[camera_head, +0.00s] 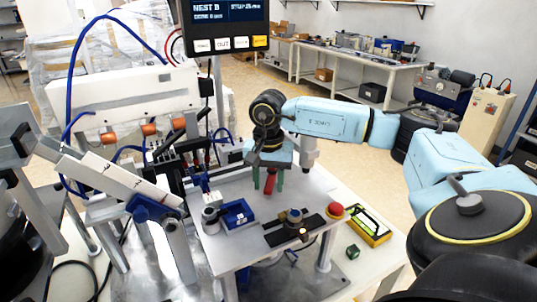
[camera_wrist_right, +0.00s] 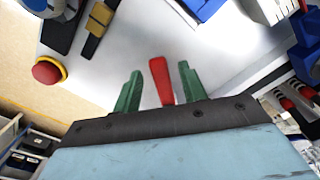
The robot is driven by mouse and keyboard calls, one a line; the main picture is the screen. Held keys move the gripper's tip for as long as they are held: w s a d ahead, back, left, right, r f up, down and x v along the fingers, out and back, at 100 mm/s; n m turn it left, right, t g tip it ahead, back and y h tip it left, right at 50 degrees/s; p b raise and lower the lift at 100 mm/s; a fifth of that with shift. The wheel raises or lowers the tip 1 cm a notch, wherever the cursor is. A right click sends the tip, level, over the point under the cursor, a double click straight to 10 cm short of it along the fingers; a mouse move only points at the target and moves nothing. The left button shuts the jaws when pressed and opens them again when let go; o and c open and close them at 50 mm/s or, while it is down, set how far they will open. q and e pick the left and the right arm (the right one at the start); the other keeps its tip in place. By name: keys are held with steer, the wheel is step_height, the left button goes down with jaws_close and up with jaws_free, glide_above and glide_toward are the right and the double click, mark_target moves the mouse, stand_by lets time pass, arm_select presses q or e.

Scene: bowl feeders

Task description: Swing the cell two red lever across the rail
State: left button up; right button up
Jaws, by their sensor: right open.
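A red lever (camera_head: 270,183) sticks up over the grey plate, below my right wrist in the head view. My right gripper (camera_head: 268,181) is open and points down, with one green finger on each side of the lever. In the right wrist view, the lever (camera_wrist_right: 161,81) stands between the two green fingertips (camera_wrist_right: 158,85) with a gap on both sides, so no grip shows. The lever's base is hidden behind the gripper body. I cannot make out a cell number or clearly pick out the rail. My left gripper is not in view.
A blue tray (camera_head: 238,215) and a dark fixture strip (camera_head: 294,227) lie on the plate in front of the gripper. A red mushroom button (camera_head: 335,210) stands at the plate's right edge. Red-tipped dark fittings and blue hoses crowd the left. A screen (camera_head: 228,20) hangs above.

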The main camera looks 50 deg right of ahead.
step_height(320, 180, up, 13)
steer(key=shift+r, duration=0.2)
steer(key=shift+c, duration=0.4)
